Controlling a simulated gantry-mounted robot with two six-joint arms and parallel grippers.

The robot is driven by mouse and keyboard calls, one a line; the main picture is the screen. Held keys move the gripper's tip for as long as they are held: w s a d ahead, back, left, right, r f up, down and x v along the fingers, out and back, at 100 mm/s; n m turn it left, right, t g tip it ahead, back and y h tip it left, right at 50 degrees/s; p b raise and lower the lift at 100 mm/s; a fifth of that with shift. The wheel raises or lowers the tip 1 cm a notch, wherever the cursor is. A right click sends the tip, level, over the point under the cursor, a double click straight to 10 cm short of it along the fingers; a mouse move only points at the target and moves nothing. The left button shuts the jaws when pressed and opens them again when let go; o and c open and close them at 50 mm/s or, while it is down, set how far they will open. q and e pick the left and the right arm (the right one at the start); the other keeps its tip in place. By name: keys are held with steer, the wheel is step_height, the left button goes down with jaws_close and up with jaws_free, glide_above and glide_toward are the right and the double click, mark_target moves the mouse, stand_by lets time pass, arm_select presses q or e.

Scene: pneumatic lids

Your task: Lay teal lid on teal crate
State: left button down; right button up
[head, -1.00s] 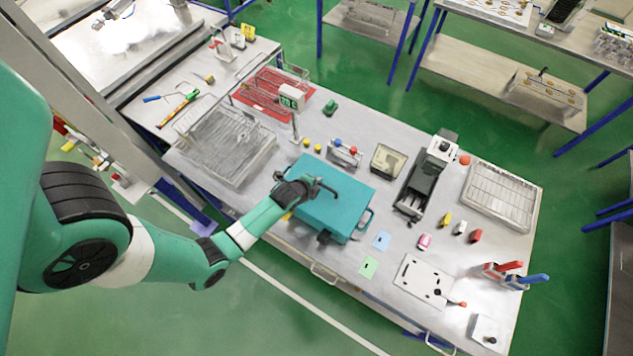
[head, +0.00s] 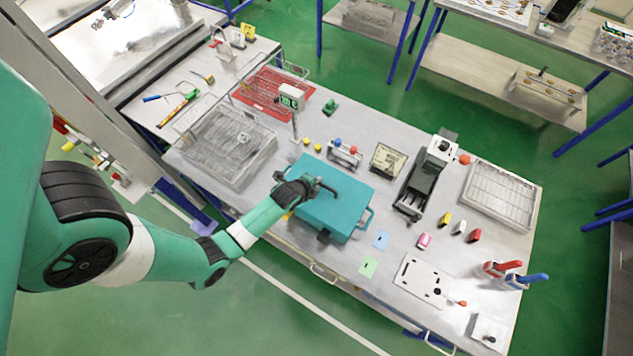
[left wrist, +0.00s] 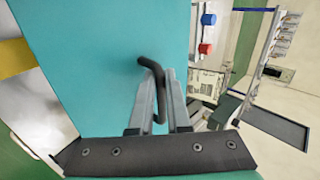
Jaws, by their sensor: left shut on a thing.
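The teal lid (head: 341,192) lies flat over the teal crate (head: 365,219) on the workbench, just left of the bench's middle. Its dark bent handle shows on top. My left gripper (head: 312,186) is above the lid and shut on that handle. In the left wrist view the two fingers (left wrist: 160,110) close around the dark handle, with the lid's teal top (left wrist: 95,50) filling the left part. The crate is mostly hidden under the lid; a side handle shows at its right. Whether the lid touches the rim all round I cannot tell. My right gripper is not in view.
A wire basket (head: 190,150) stands left of the crate. A rack with red and blue knobs (head: 345,153) and a dark machine (head: 420,185) stand behind and to the right. Blue (head: 382,240) and green (head: 368,266) cards lie in front at the right.

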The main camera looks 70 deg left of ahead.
arm_select(q)
steer(key=shift+f, duration=0.25)
steer(key=c, duration=0.8)
jaws_free()
steer(key=p+v, duration=0.5)
steer(key=shift+r, duration=0.1)
steer(key=shift+s+d, duration=0.1)
steer(key=shift+v, duration=0.8)
steer(key=shift+r, duration=0.1)
